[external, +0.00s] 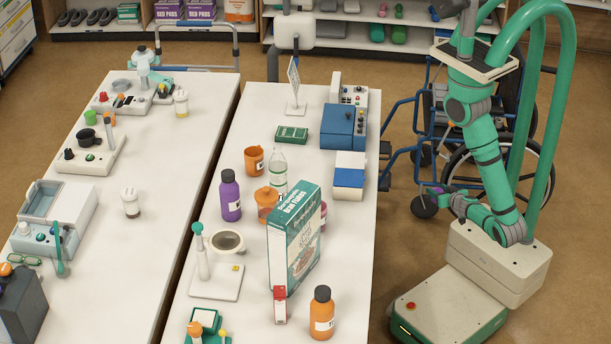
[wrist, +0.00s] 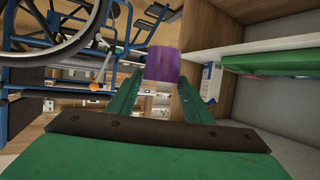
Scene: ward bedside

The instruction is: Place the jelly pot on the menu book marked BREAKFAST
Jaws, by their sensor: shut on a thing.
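My gripper (external: 436,190) is at the right in the external view, out past the table's right edge and beside the wheelchair. In the wrist view its two green fingers (wrist: 152,88) are shut on a small purple pot (wrist: 163,66), which I take to be the jelly pot. In the external view the pot is mostly hidden by the gripper. A small flat green book (external: 291,134) lies on the right table behind the bottle. Its lettering is too small to read, so I cannot tell whether it says BREAKFAST.
The right table (external: 262,105) holds a blue device (external: 343,126), a blue and white box (external: 349,175), a clear bottle (external: 278,168) and a tall green carton (external: 294,238). A blue-framed wheelchair (external: 497,165) stands close to my arm.

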